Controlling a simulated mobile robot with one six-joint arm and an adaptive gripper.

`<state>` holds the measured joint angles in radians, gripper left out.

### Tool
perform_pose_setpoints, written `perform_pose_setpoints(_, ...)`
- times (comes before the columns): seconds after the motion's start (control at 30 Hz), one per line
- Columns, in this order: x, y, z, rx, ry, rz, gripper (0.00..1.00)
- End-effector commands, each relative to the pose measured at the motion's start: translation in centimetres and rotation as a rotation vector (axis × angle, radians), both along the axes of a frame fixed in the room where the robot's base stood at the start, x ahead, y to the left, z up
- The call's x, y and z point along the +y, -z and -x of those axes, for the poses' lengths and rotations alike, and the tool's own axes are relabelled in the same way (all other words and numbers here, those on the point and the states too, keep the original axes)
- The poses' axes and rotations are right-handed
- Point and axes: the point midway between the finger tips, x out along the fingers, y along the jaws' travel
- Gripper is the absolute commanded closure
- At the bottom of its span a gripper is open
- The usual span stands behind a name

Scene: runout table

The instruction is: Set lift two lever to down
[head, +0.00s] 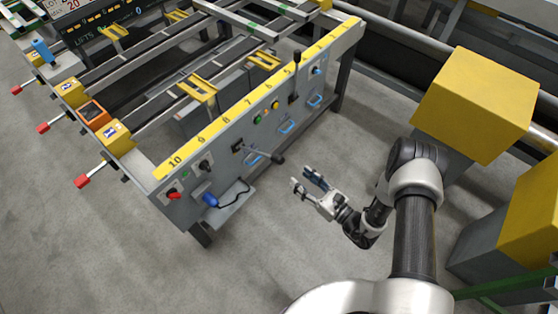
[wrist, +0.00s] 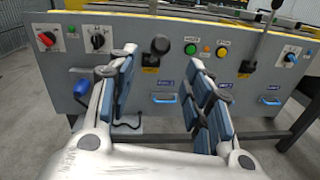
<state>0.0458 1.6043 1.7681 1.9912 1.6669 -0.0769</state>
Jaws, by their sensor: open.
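The grey control panel (head: 222,150) carries two black-knobbed levers. The nearer lever (head: 262,152) sticks out from the panel toward me; its round knob (wrist: 160,45) shows nearly end-on in the wrist view, between my fingers. The farther lever (head: 295,84) points up, and it also stands upright at the right in the wrist view (wrist: 262,40). Small blue labels sit below the levers, too small to read surely, so I cannot tell which lever is lift two. My gripper (head: 301,179) is open and empty, in front of the panel and apart from both levers.
Blue handles (wrist: 163,98) and push buttons (wrist: 205,48) are on the panel. A red rotary switch (wrist: 47,39) and a blue plug (head: 211,200) by a small shelf are at its near end. Yellow blocks (head: 478,100) stand at the right. The floor before the panel is clear.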

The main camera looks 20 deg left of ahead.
Motion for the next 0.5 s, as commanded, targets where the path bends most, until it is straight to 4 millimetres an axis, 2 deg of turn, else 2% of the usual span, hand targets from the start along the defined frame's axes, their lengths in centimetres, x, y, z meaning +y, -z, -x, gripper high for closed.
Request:
perform_pose_setpoints(0.03, 1.3, 0.2, -0.5, -0.003, -0.007, 0.001, 0.54)
perform_pose_setpoints(0.2, 4.6, 0.2, -2.2, -0.003, -0.007, 0.001, 0.54)
perform_pose_setpoints(0.5, 9.1, 0.1, -4.6, -0.001, -0.003, 0.0, 0.54)
